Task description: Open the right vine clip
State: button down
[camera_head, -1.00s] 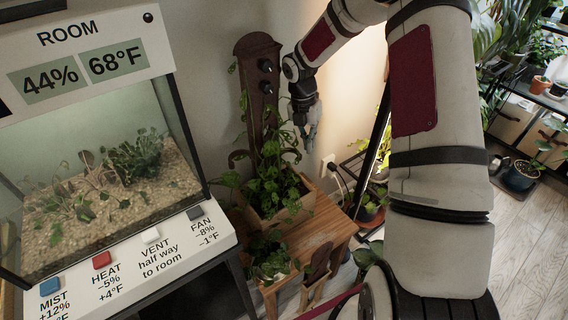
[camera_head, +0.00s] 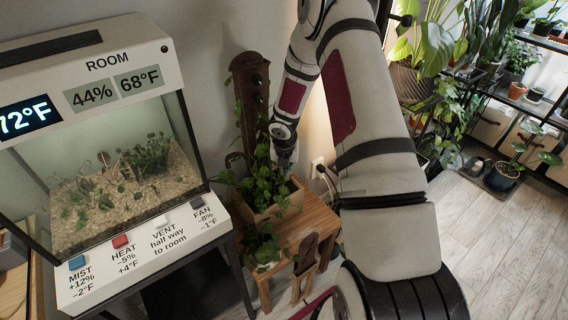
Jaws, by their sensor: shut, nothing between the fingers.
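A dark brown board (camera_head: 247,88) stands upright behind a leafy vine (camera_head: 262,183), which grows from a wooden planter (camera_head: 291,203). Small dark round fittings (camera_head: 257,80) sit on the board's face. I cannot tell whether these are the vine clips, and no right clip can be made out. My gripper (camera_head: 286,166) points down at the vine's upper right, in front of the board's lower right side. It looks shut and empty. Its tips are small and partly lost against the leaves, and I cannot tell whether they touch the vine.
The planter is on a wooden stand (camera_head: 318,222), with a smaller potted plant (camera_head: 263,248) on a lower step. A glass terrarium (camera_head: 110,170) with labelled buttons stands at the left. A wall outlet (camera_head: 318,165) is right of the gripper. Shelved plants and open floor (camera_head: 500,250) lie at the right.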

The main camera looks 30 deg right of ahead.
jog(key=x, duration=0.3)
jog(key=shift+f, duration=0.15)
jog(key=w+d, duration=0.1)
jog(key=w+d+r, duration=0.1)
jog(key=w, duration=0.1)
jog(key=shift+d+r, duration=0.1)
jog(key=shift+d, duration=0.15)
